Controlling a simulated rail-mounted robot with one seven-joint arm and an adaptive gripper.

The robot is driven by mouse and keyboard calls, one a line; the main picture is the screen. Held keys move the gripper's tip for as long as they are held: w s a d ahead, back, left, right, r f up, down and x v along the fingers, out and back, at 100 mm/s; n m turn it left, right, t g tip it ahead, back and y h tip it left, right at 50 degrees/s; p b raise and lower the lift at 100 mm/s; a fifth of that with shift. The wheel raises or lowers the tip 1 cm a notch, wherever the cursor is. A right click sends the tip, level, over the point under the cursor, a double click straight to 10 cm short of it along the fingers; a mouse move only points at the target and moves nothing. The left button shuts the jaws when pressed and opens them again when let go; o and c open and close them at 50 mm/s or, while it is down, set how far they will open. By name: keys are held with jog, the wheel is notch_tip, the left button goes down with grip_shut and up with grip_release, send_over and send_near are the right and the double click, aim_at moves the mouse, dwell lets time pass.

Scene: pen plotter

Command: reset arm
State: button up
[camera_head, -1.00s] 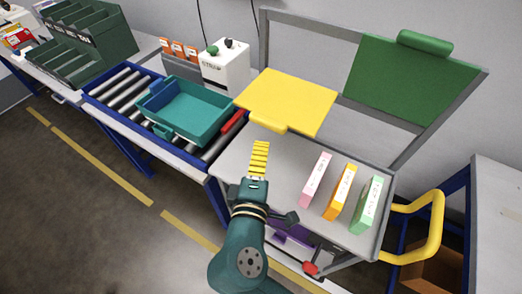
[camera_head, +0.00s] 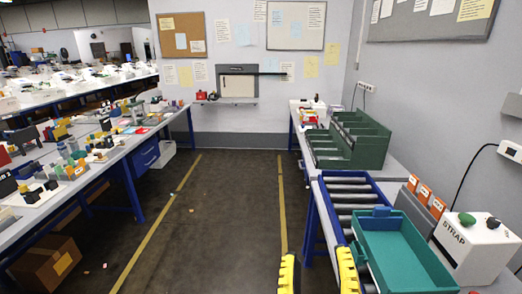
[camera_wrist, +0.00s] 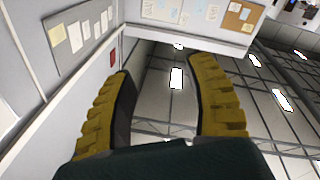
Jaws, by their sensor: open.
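My gripper (camera_head: 316,274) shows at the bottom of the head view as two yellow ribbed fingers set well apart. In the wrist view my gripper (camera_wrist: 160,88) is open with nothing between its fingers. Behind the fingers the wrist view shows ceiling lights, wall tops and pinned boards, so it points upward. The rest of my arm is out of sight in the head view.
A teal tray (camera_head: 408,258) sits on the roller conveyor (camera_head: 347,199) at the right, beside a white STRAP box (camera_head: 472,250). A green sorter (camera_head: 351,141) stands behind it. A cluttered bench (camera_head: 98,168) lines the left.

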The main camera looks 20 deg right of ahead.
jog(key=s+a+r+t+y+p, duration=0.1)
jog(key=a+r+t+y+p, duration=0.3)
jog(key=a+r+y, duration=0.5)
notch_tip(320, 180, up, 29)
jog(key=h+p, duration=0.1)
jog(key=p, duration=2.6)
jog(key=shift+d+t, duration=0.25)
jog(key=shift+t, duration=0.15)
jog(key=shift+s+f, duration=0.1)
jog(key=shift+f, duration=0.05)
notch_tip(320, 180, down, 31)
jog(key=b, duration=3.1)
